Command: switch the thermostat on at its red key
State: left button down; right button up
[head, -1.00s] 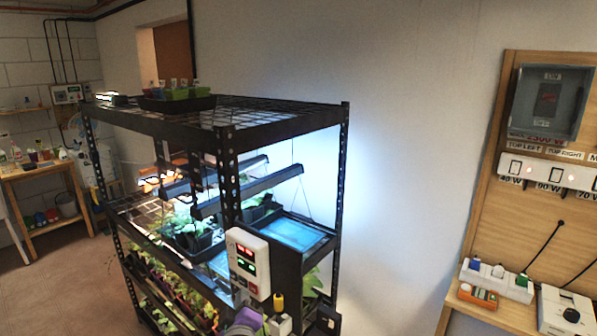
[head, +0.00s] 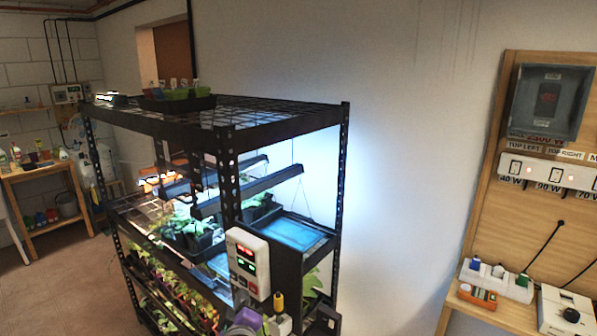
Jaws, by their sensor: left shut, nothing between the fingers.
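The thermostat (head: 248,263) is a white upright box on the front corner post of the rack. It has a red lit display above a green lit one, with small keys below them. The keys are too small for me to tell the red one's state. My right gripper is not in view.
The black rack (head: 229,172) holds plants, lamps and a blue-lit tray (head: 292,233). A purple item (head: 247,318) and a yellow-and-black item (head: 279,302) are below the thermostat. A wooden board (head: 487,190) with switches stands at right. Bare wall lies between.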

pick_arm(q)
jog(key=shift+w+d, duration=0.1)
dwell(0.4)
jog(key=shift+w+d, duration=0.2)
jog(key=shift+w, duration=0.1)
dwell(0.5)
jog(key=shift+s+a+b, duration=0.3)
jog(key=shift+s+b, duration=0.1)
jog(key=shift+b, duration=0.05)
jog(key=s+a+b, duration=0.1)
jog(key=s+a, duration=0.2)
jog(key=s, duration=0.1)
jog(key=shift+s+a, duration=0.35)
jog(key=shift+s, duration=0.05)
